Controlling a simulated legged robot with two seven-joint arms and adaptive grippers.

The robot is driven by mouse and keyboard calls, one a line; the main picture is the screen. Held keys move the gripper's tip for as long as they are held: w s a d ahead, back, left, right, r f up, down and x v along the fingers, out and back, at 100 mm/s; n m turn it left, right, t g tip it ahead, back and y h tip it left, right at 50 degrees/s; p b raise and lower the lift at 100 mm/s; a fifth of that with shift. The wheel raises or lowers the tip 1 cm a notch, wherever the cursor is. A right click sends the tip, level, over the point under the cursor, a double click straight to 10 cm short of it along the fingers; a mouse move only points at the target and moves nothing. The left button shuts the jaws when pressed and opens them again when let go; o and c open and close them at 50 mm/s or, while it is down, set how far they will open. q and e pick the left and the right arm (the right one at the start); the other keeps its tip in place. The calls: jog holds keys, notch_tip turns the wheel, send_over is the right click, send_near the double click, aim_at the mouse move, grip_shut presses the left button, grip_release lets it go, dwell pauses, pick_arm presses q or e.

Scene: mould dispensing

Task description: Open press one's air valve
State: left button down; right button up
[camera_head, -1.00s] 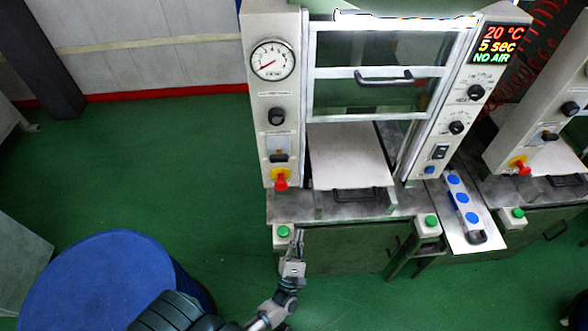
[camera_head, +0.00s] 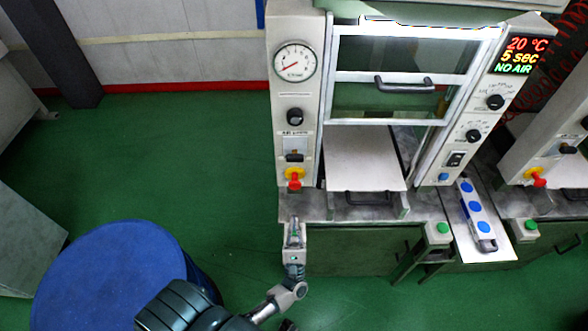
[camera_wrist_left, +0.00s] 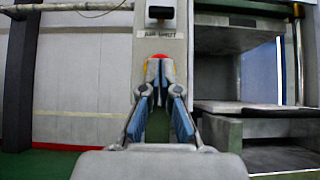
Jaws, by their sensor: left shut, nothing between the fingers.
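Press one (camera_head: 279,170) stands upright ahead, a grey press with a round gauge (camera_head: 295,63) on its left column. The display (camera_head: 520,55) reads 20 °C, 5 sec, NO AIR. My left gripper (camera_head: 295,222) is shut and empty, in front of and below the red knob. In the left wrist view its fingertips (camera_wrist_left: 160,66) overlap the red knob (camera_wrist_left: 160,56); contact cannot be told. My right gripper is out of view.
A blue round drum (camera_head: 105,275) stands at lower left. A second press (camera_head: 555,130) stands at right. Green floor (camera_head: 170,150) is clear left of the press.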

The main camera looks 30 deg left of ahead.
pick_arm(q)
jog(key=p, duration=0.2)
send_near(295, 156)
jog(key=shift+w+a+r+p, duration=0.35)
jog(key=shift+w+a+p, duration=0.15)
jog(key=shift+w, duration=0.25)
jog(key=shift+w+a+r+p, duration=0.35)
jog(key=shift+w+a, duration=0.2)
jog(key=shift+w, duration=0.25)
jog(key=shift+w+a+r+p, duration=0.35)
jog(key=shift+w+a+p, duration=0.15)
jog(key=shift+w, duration=0.25)
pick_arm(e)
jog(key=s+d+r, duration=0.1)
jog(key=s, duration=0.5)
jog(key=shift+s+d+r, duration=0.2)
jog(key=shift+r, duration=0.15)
pick_arm(q)
notch_tip(295, 156, up, 5)
jog(key=shift+f+p, duration=0.1)
jog(key=shift+p, duration=0.95)
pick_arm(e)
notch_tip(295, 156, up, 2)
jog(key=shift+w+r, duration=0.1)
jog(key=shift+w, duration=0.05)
